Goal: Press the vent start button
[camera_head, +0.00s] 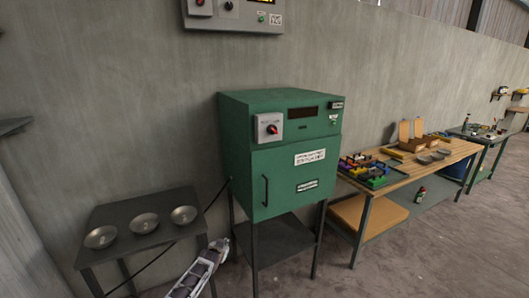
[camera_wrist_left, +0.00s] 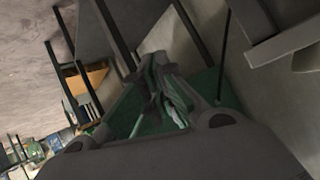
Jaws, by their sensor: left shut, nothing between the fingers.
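My left gripper (camera_head: 220,246) is low in the head view, in front of the table and left of the green cabinet's legs. It is shut and empty, and its fingers (camera_wrist_left: 158,62) also show closed in the left wrist view. The green cabinet (camera_head: 240,140) has a grey box with a red knob (camera_head: 270,128), a dark display (camera_head: 302,112) and small controls (camera_head: 333,118) at its upper right. A wall panel (camera_head: 235,14) above carries a small green button (camera_head: 261,18). Labels are too small to tell which one is the vent start button. My gripper is well below both sets of controls. My right gripper is not in view.
A dark table (camera_head: 140,251) with three metal bowls (camera_head: 146,222) stands at the left. A dark cable runs between table and cabinet. A wooden workbench (camera_head: 400,176) with coloured parts is at the right. Open floor (camera_head: 440,255) lies in front of it.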

